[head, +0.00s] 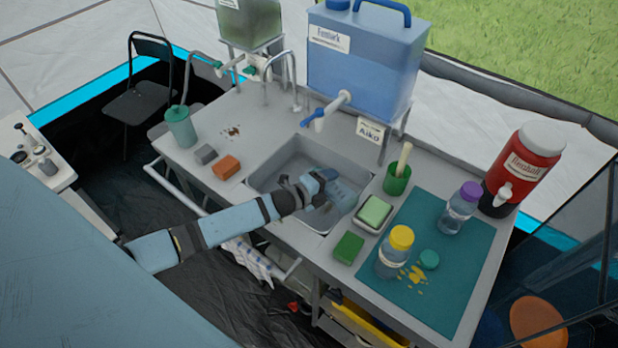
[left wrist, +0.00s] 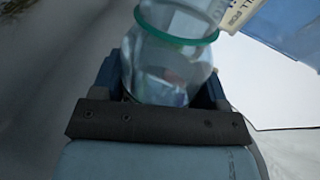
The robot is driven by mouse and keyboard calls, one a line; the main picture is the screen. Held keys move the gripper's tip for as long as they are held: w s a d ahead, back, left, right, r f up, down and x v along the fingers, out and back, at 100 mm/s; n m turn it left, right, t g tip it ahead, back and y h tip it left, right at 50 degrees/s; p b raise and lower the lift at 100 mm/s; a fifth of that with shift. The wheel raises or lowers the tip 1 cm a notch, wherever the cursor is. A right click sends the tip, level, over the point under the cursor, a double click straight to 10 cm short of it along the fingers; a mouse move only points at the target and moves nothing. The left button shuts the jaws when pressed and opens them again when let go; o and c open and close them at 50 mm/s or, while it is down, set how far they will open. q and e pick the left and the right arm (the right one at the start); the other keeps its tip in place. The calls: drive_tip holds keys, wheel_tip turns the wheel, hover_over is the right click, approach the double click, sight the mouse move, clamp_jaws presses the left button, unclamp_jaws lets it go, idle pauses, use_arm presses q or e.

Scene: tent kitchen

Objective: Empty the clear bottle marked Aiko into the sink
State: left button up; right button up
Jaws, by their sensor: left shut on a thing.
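My left gripper (head: 318,188) reaches over the sink (head: 268,170) from the left. In the left wrist view its fingers (left wrist: 160,85) are shut on a clear bottle (left wrist: 170,70) with a green ring near its neck. The bottle shows only as a small clear bluish shape (head: 341,195) at the gripper in the head view, low over the basin. I cannot tell its exact tilt, whether liquid is leaving it, or its marking. My right gripper is not in view.
A soap dish (head: 373,214), a green sponge (head: 348,247) and a green cup (head: 397,180) crowd the sink's right. The tap (head: 292,85) rises behind.

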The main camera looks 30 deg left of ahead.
use_arm(q)
drive_tip(key=shift+f, duration=0.25)
drive_tip(key=shift+w+a+r+n+h+p, duration=0.1)
drive_tip(key=shift+a+r+n+h+p, duration=0.1)
drive_tip(key=shift+r+n+p, duration=0.25)
drive_tip(key=shift+a+r+n+h+p, duration=0.15)
drive_tip(key=shift+r+n+h, duration=0.1)
drive_tip(key=shift+n, duration=0.3)
idle(0.8)
